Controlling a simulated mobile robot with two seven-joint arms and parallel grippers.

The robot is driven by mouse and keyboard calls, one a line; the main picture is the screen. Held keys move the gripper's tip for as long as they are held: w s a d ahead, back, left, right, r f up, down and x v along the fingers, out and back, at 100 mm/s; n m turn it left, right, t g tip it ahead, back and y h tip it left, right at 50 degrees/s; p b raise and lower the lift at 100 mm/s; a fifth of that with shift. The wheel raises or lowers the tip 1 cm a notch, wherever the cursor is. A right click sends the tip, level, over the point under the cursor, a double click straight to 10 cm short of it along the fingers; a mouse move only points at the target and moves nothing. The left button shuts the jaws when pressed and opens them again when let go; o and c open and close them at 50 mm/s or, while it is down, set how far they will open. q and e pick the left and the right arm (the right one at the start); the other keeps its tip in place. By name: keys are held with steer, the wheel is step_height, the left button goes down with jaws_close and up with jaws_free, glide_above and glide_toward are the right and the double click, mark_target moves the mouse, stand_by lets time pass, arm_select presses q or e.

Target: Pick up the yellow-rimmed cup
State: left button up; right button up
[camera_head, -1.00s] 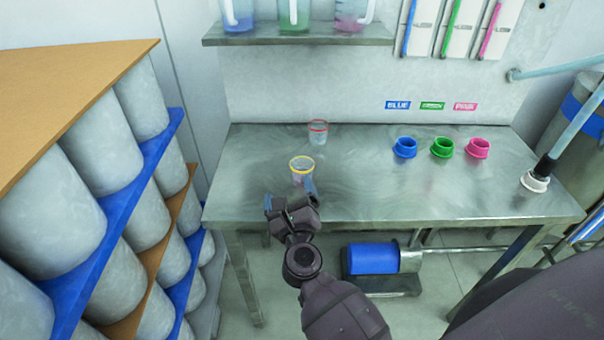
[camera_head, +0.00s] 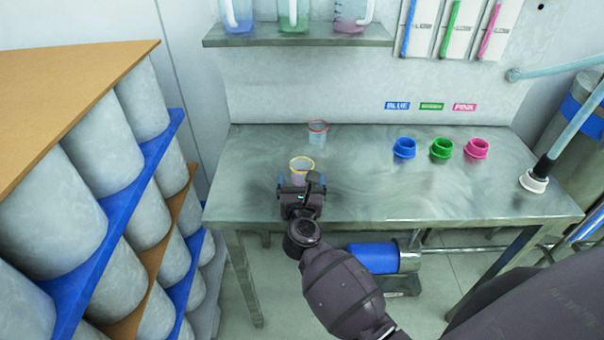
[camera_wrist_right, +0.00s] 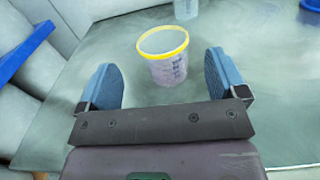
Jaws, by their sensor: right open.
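The yellow-rimmed cup (camera_head: 301,170) is clear and stands upright on the metal table (camera_head: 380,200), near its left front part. It also shows in the right wrist view (camera_wrist_right: 166,58), ahead of the fingers and roughly centred between them. My right gripper (camera_head: 302,184) is open, just on the near side of the cup. In the wrist view its two blue fingertips (camera_wrist_right: 162,82) are spread wide, with a gap to the cup on each side. The cup's lower part is partly hidden by the gripper in the head view. My left gripper is not in view.
A red-rimmed clear cup (camera_head: 317,132) stands behind the yellow-rimmed one. A shelf (camera_head: 300,38) with pitchers hangs above. A drum rack (camera_head: 70,205) stands left.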

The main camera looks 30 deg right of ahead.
mark_target(302, 172)
steer(key=shift+x, duration=2.3)
steer(key=shift+d+f, duration=0.1)
steer(key=shift+f, duration=0.05)
steer(key=c, duration=1)
steer(key=shift+c, duration=0.2)
